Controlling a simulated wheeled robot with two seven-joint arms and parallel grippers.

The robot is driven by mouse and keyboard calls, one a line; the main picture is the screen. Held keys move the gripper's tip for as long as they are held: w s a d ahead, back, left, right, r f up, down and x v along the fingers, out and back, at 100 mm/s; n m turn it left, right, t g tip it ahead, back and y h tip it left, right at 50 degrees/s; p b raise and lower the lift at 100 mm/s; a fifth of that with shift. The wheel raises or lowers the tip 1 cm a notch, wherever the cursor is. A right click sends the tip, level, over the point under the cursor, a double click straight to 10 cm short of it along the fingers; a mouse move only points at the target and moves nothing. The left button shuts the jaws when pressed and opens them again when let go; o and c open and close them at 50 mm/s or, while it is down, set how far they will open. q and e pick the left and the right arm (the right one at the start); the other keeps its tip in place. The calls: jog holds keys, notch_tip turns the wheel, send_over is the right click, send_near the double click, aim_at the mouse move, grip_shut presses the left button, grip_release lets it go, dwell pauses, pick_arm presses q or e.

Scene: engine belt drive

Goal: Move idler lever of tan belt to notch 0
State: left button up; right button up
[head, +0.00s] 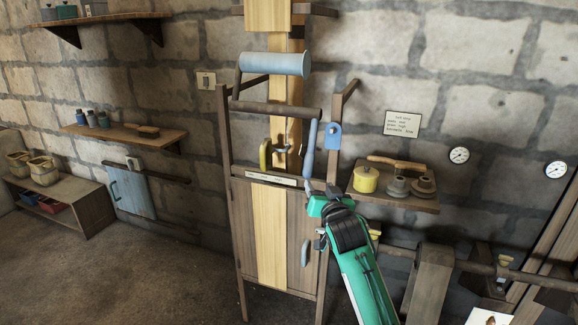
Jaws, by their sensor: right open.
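A tan belt (270,235) runs down the front of a wooden frame at the middle of the head view; tan strips also show higher up. A pale blue upright handle (311,150) stands at the frame's right side. It looks like a lever, but I cannot tell for sure that it is the tan belt's idler lever. A pale marked strip (270,178) crosses the frame; its marks are too small to read. My right gripper (316,190) is open at the handle's lower end. I cannot tell whether they touch. My left gripper is out of view.
A blue-grey roller (275,64) sits high on the frame. A blue plate (334,136) with a hole is right of the handle. A small shelf (395,200) at right holds a yellow pot (366,179) and dark weights. Open floor (140,270) lies at left.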

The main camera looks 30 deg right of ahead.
aim_at(310, 168)
jog(key=p+x, duration=0.2)
jog(key=x, duration=1)
jog(key=shift+d, duration=0.1)
jog(key=shift+w+d, duration=0.1)
jog(key=shift+w, duration=0.25)
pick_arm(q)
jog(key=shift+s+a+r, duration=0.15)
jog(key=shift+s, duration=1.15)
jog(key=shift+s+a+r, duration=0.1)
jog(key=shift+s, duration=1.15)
pick_arm(e)
jog(key=shift+w+d, duration=0.15)
jog(key=shift+w, duration=0.15)
